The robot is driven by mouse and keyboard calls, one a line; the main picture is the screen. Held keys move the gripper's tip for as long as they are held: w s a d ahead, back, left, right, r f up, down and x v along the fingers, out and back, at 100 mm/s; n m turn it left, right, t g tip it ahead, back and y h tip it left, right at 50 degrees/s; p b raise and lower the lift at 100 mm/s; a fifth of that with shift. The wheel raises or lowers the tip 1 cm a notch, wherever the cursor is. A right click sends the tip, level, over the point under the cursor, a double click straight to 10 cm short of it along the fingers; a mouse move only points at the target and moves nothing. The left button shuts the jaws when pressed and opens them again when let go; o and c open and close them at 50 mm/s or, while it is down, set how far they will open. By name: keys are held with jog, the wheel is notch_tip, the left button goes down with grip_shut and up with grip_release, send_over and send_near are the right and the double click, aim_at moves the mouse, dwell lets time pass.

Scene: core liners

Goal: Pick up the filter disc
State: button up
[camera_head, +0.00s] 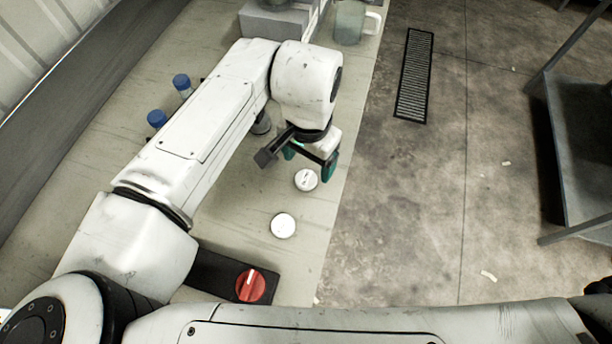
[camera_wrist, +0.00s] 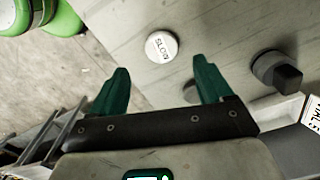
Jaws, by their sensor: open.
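Two round white discs lie flat on the bench in the head view, one farther (camera_head: 306,179) just below my gripper in the picture and one nearer (camera_head: 283,226). In the wrist view one white disc (camera_wrist: 161,45) with dark lettering, seemingly "SLOW", lies just beyond the fingertips. Which one is the filter disc I cannot tell for sure. My gripper (camera_head: 310,163) is open and empty above the bench, its green fingers apart; it also shows in the wrist view (camera_wrist: 160,72).
A dark box with a red knob (camera_head: 250,286) sits at the near bench edge. Two blue-capped vials (camera_head: 182,86) stand left of my arm. A mug (camera_head: 349,22) and a grey box (camera_head: 272,22) are at the far end. A dark short post (camera_wrist: 275,70) stands right of the fingers.

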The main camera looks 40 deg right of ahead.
aim_at(307, 177)
jog(key=shift+w+f+p, duration=0.1)
jog(key=shift+f+p, duration=0.6)
jog(key=shift+f, duration=2.25)
jog(key=shift+c, duration=0.3)
jog(key=c, duration=1.1)
